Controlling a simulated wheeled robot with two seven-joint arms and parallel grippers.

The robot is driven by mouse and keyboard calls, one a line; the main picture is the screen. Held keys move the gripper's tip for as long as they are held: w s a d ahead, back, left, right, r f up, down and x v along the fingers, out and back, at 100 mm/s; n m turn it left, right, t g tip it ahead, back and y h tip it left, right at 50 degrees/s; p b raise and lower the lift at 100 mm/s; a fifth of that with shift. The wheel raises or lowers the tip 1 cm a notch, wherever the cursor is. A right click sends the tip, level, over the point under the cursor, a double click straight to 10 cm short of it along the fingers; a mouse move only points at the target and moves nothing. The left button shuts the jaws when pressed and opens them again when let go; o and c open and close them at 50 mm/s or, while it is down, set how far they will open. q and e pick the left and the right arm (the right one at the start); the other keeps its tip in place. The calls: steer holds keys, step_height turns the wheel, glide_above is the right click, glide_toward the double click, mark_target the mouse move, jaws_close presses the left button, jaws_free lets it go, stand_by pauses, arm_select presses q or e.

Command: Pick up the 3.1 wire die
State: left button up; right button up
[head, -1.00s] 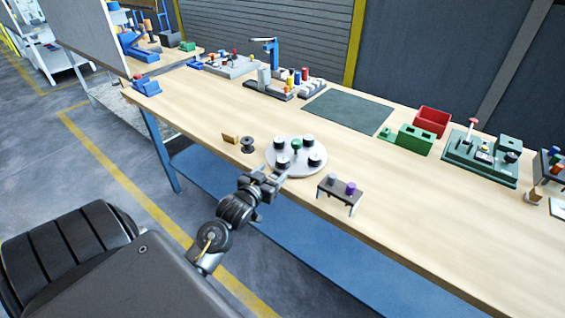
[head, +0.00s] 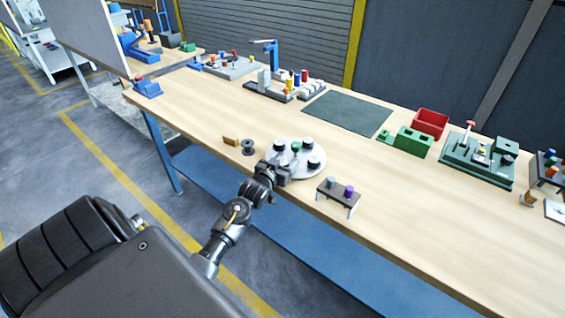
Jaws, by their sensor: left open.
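A round pale plate (head: 317,169) near the front edge of the bench carries several black cylindrical pieces around a green centre knob (head: 296,147). Black pieces show at the back left (head: 279,145), back right (head: 307,143) and right (head: 314,163). No size marking is readable, so I cannot tell which is the 3.1 wire die. My left gripper (head: 284,168) is open over the plate's near-left part. It hides that part and whatever stands there. I cannot tell whether it touches anything. My right gripper is not in view.
A small dark stand (head: 338,190) with a grey and a purple piece is right of the plate. A black spool (head: 248,147) and a tan block (head: 231,140) are to its left. A dark green mat (head: 347,112) lies behind. Bare wood (head: 430,205) is at right.

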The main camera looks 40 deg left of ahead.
arm_select(q)
steer(key=shift+w+a+f, duration=0.1)
steer(key=shift+w+a, duration=0.05)
steer(key=shift+w, duration=0.4)
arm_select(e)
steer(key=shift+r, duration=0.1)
arm_select(q)
steer(key=c, duration=1.2)
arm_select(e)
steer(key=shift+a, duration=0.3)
arm_select(q)
steer(key=shift+c, duration=0.2)
